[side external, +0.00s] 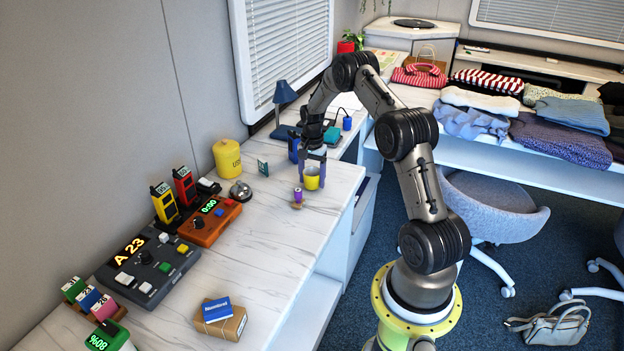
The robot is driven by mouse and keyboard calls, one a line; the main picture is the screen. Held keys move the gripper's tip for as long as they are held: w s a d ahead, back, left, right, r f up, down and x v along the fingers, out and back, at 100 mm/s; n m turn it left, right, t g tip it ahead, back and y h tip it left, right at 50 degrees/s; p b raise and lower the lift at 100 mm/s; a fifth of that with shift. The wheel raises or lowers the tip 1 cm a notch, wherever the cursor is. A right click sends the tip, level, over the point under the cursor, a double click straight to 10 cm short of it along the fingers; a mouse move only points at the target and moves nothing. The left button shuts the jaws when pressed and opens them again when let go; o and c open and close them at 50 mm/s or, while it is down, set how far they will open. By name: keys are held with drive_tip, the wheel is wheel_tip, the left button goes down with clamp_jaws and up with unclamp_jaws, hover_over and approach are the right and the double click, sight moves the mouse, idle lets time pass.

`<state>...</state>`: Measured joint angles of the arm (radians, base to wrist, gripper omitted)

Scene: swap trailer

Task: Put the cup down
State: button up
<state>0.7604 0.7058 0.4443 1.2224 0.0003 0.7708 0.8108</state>
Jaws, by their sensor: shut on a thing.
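A small yellow cup (312,182) is at the far part of the white marbled counter (262,262). My gripper (313,168) points down at it with its purple-grey fingers on either side. The gripper is shut on the cup. The cup looks upright. Whether its base touches the counter or hangs slightly above it I cannot tell from this view.
A purple-topped small item (298,195) stands just left of the cup. A silver bell (241,190), a yellow canister (228,158) and a small teal card (263,167) are further left.

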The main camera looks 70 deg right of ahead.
drive_tip(key=shift+f, duration=0.15)
drive_tip(key=shift+f, duration=0.2)
drive_tip(key=o, duration=1.4)
drive_tip(key=shift+r, duration=0.1)
